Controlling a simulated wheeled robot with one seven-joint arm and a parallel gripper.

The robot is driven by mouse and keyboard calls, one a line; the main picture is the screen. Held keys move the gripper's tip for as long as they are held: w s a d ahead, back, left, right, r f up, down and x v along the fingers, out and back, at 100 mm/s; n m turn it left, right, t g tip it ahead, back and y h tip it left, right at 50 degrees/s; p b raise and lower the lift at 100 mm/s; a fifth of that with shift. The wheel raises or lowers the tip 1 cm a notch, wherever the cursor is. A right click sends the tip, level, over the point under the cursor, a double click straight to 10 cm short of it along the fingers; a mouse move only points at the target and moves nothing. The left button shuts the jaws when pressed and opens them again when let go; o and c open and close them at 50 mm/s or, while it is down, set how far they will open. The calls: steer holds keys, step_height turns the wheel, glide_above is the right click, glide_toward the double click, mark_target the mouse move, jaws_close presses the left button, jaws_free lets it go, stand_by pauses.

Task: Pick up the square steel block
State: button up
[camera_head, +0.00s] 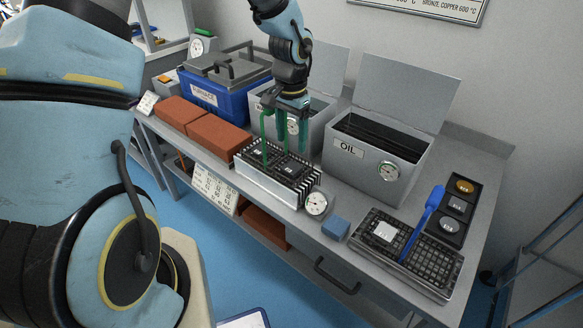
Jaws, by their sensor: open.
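A light grey square block (384,231), the plainest match for the square steel block, lies on a dark gridded plate (440,262) at the right end of the bench. My gripper (291,143) is open and points down over a black-topped, finned metal rack (258,184) near the middle of the bench, well left of the light block. Small dark pieces with pale labels (288,170) sit on the rack below the fingers. Whether one of them is square steel, and whether the fingers touch anything, I cannot tell.
An open grey OIL bin (408,180) and another open bin stand behind the rack. A blue-handled brush (425,218) rests on the gridded plate. A black tray (441,222) of labelled samples lies at right. A round dial (316,203) and a blue block (336,228) sit near the front edge.

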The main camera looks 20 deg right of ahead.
mark_target(291, 168)
step_height(291, 168, down, 9)
steer(key=shift+r+p, duration=0.1)
steer(key=shift+p, duration=0.35)
jaws_close()
stand_by(0.6)
